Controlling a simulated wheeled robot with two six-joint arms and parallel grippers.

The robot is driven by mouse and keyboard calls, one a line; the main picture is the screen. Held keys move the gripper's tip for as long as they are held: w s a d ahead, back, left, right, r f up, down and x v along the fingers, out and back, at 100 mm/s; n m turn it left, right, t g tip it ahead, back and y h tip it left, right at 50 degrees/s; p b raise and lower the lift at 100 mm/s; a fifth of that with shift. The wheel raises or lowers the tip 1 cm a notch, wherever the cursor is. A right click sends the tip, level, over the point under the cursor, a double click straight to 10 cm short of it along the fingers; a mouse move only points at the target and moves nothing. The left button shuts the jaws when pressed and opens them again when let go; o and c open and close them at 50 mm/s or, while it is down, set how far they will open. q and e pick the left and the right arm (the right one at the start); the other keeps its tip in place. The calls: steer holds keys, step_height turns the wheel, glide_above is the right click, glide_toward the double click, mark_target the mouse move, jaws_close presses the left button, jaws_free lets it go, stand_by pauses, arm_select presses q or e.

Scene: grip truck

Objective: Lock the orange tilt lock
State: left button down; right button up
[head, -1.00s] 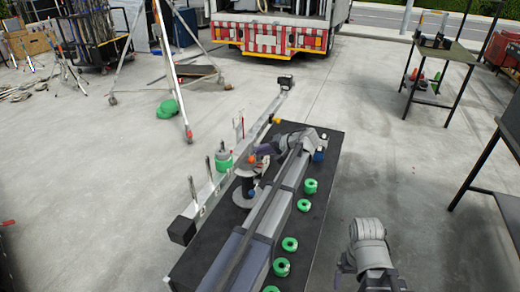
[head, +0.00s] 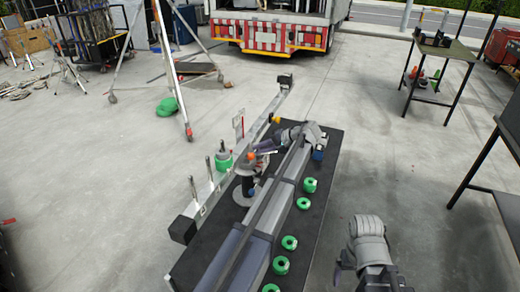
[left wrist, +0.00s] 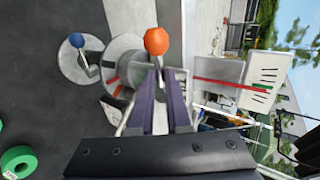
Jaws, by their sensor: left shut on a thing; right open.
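The orange ball knob of the tilt lock (head: 251,156) shows on the head of a grey stand on the black mat. In the left wrist view the orange knob (left wrist: 156,41) sits at the fingertips of my left gripper (left wrist: 160,68). The purple fingers are close together and shut on the lock's lever, just below the knob. In the head view my left gripper (head: 258,154) reaches in from the right side of the stand. A blue ball knob (left wrist: 77,40) on a lever is lower on the stand. My right gripper (head: 346,262) is open and empty beyond the mat's right edge.
Several green tape rolls (head: 289,243) lie along the right of the black mat (head: 318,198). A long grey rail (head: 215,190) with a black end block runs along the left. A dark table (head: 440,50) stands at the right. Open concrete lies around.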

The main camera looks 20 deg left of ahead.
arm_select(q)
steer(key=c, duration=1.2)
jaws_free()
steer(key=shift+o, duration=0.2)
steer(key=p+v, duration=0.4)
steer(key=v, duration=0.4)
steer(key=shift+f, duration=0.15)
steer(key=s+d+f+m+h, duration=0.1)
steer(key=s+d+f+h, duration=0.2)
steer(key=s+d, duration=0.5)
steer(key=s+d+f+m+h, duration=0.2)
steer(key=s+d, duration=0.6)
steer(key=s, duration=0.5)
steer(key=s+d+f+m+h, duration=0.1)
steer(key=s+d+f+h, duration=0.3)
steer(key=s+d, duration=0.4)
steer(key=s+h, duration=0.1)
steer(key=s, duration=0.2)
steer(key=shift+f, duration=0.3)
